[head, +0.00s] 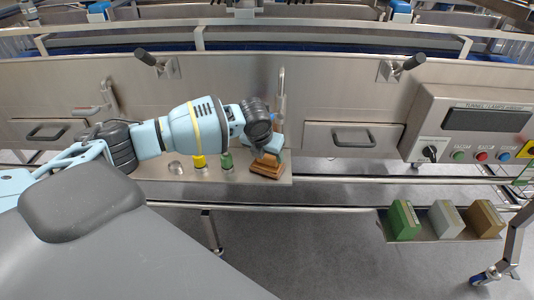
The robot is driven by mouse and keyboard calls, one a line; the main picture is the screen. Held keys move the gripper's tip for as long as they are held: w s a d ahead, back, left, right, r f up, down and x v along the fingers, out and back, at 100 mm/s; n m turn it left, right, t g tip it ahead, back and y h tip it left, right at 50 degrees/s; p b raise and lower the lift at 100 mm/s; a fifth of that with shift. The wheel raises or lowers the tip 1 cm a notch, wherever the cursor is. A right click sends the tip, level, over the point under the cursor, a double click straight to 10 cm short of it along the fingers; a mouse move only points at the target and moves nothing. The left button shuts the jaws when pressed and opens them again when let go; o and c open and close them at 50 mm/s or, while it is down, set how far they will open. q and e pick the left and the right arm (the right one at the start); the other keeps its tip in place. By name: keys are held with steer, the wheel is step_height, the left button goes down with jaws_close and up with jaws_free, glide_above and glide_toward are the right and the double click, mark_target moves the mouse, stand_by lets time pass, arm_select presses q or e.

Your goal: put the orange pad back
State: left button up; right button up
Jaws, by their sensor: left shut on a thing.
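My left gripper (267,148) reaches in from the left, pointing down over the right end of a metal shelf (240,192). It is shut on the orange pad (268,160), a small orange-brown block directly under it. The fingers and wrist hide part of the pad. The pad sits at or just above a brown wooden base (266,171); I cannot tell whether they touch. My right gripper is not in view.
A yellow block (199,161), a green cylinder (227,160) and a clear glass-like piece (175,167) stand left of the pad on the shelf. Green, grey and brown blocks (404,220) stand on a lower right tray. A control box (470,122) with buttons is at right.

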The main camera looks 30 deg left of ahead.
arm_select(q)
steer(key=o, duration=1.1)
steer(key=shift+f, duration=0.1)
